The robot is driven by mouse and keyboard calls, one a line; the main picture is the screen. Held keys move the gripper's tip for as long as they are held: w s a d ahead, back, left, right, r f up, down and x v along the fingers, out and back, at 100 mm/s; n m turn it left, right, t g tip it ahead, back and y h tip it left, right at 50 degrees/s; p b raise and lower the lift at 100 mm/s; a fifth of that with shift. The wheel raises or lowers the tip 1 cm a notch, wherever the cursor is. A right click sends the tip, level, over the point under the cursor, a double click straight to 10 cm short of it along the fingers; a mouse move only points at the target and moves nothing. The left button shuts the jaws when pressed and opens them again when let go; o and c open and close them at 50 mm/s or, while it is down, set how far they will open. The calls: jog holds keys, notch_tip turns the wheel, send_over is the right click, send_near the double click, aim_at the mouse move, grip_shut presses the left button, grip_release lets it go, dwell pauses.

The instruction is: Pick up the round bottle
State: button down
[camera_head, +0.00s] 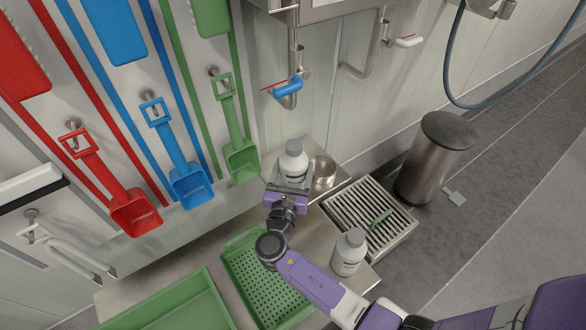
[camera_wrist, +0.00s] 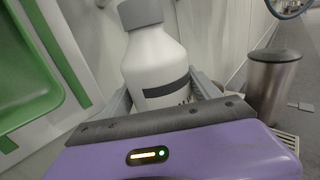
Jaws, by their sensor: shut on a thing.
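A white bottle with a grey cap and a dark label band (camera_head: 293,161) stands upright between the fingers of my gripper (camera_head: 290,182), at the far part of the steel counter. The wrist view shows this bottle (camera_wrist: 156,65) up close, with a rounded body and the grey fingers on both sides of it. My gripper is shut on it. I cannot tell whether its base touches the counter. A second white bottle with a grey cap (camera_head: 348,254) stands on the counter nearer to me, right of my forearm.
A steel bowl (camera_head: 323,173) sits just right of the held bottle. A green perforated tray (camera_head: 240,277) and a green tray (camera_head: 172,306) lie left of my arm. Colored scoops hang on the wall, including a green scoop (camera_head: 241,160). A drain grate (camera_head: 369,217) and steel bin (camera_head: 433,157) are right.

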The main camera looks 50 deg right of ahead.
aim_at(294, 144)
notch_tip(294, 144, up, 11)
jog(key=p, duration=0.3)
jog(key=shift+r, duration=0.1)
jog(key=s+a+p, duration=0.1)
jog(key=s, duration=1.8)
jog(key=shift+s+a+p, duration=0.3)
jog(key=shift+p, duration=0.1)
jog(key=c, duration=0.7)
grip_release()
grip_shut()
